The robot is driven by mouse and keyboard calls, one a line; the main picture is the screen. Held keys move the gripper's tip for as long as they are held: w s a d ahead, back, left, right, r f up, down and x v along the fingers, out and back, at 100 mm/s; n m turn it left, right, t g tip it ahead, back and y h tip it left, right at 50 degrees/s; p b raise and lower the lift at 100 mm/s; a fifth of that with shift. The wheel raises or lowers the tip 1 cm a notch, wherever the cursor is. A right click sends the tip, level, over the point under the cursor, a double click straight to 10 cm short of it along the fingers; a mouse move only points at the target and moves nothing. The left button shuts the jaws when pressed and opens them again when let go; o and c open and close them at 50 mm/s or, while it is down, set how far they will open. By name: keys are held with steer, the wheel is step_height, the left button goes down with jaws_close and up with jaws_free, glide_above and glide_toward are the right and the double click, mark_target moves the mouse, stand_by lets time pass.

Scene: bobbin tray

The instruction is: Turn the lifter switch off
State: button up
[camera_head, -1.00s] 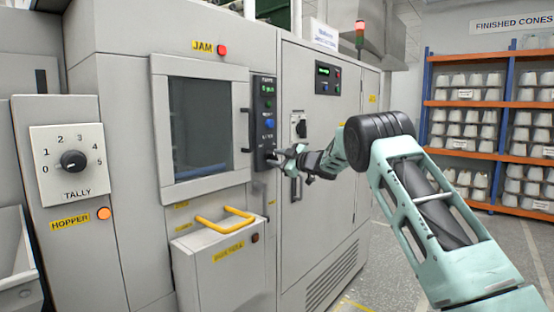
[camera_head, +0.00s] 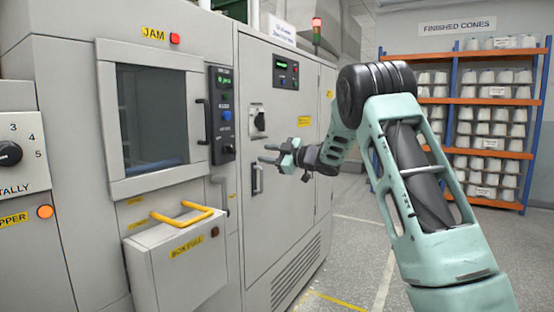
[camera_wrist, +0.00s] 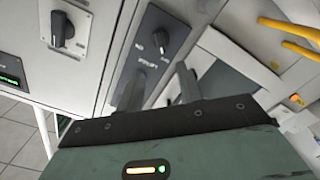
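The lifter switch (camera_wrist: 160,41) is a small dark knob on a dark panel (camera_wrist: 141,68), with a label beside it that appears to read LIFTER. In the head view the same narrow dark panel (camera_head: 214,120) stands right of the window, with a small knob (camera_head: 229,149) near its lower end. The switch's exact setting is too small to tell. My gripper (camera_head: 267,154) is to the right of the panel in that view, in front of the cabinet door. In the wrist view my gripper (camera_wrist: 158,90) has its two fingers apart, with nothing between them, pointing toward the panel.
A larger rotary switch (camera_head: 258,122) is on the cabinet door, above a door handle (camera_head: 257,179). A box with a yellow handle (camera_head: 182,214) juts out below the window. Shelves of cones (camera_head: 487,101) stand at the far right. The floor (camera_head: 350,257) right of the cabinet is clear.

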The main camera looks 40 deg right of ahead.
steer(key=shift+v, duration=1.55)
steer(key=w+a+m+h+p, duration=0.1)
steer(key=w+a+m+h, duration=0.15)
steer(key=a, duration=0.85)
steer(key=s+a+f+m+g+p, duration=0.1)
steer(key=s+a+f+g, duration=0.1)
steer(key=s+a, duration=0.35)
steer(key=s+a+f+m+g+h+p, duration=0.1)
steer(key=s+a+f+g, duration=0.1)
steer(key=a, duration=0.6)
steer(key=s+a+f+m+g+p, duration=0.1)
steer(key=s+a+f+m+g, duration=0.1)
steer(key=s+a, duration=0.35)
steer(key=s+a+f+g+p, duration=0.1)
steer(key=s+a+f+g, duration=0.15)
steer(key=s+a, duration=0.35)
steer(key=s+a+f+g, duration=0.2)
steer(key=s+a+g, duration=0.15)
steer(key=s, duration=0.45)
steer(key=s+f+n+g+h, duration=0.1)
steer(key=s+g, duration=0.1)
steer(key=s, duration=0.8)
steer(key=s+a+f+n+g+h+p, duration=0.1)
steer(key=s+g, duration=0.2)
steer(key=s, duration=0.7)
steer(key=shift+a+f, duration=0.25)
steer(key=shift+f, duration=0.1)
steer(key=shift+c, duration=0.4)
